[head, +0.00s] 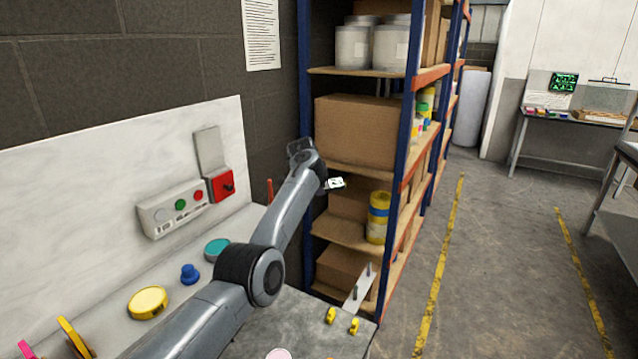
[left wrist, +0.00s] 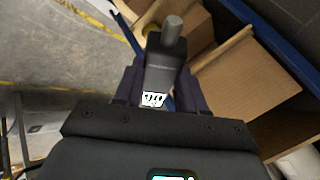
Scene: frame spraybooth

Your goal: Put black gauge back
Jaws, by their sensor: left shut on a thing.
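My left gripper (left wrist: 158,90) is shut on the black gauge (left wrist: 165,68), with one dark finger on each side of its body. The gauge has a grey rounded tip pointing away from the wrist and a small lit display near the wrist end. In the head view, my left arm reaches over the bench, and the gauge (head: 335,184) shows beyond the wrist as a small pale display. It is in the air in front of the shelf rack. Much of the gripper is hidden behind the wrist there. My right gripper is in neither view.
The blue-and-orange rack (head: 403,150) holds cardboard boxes (head: 355,130) and a yellow-blue container (head: 378,215) close to the arm. A metal plate with upright pins (head: 358,292) and yellow clips (head: 331,315) are at the bench's right end. The floor aisle (head: 490,250) is clear.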

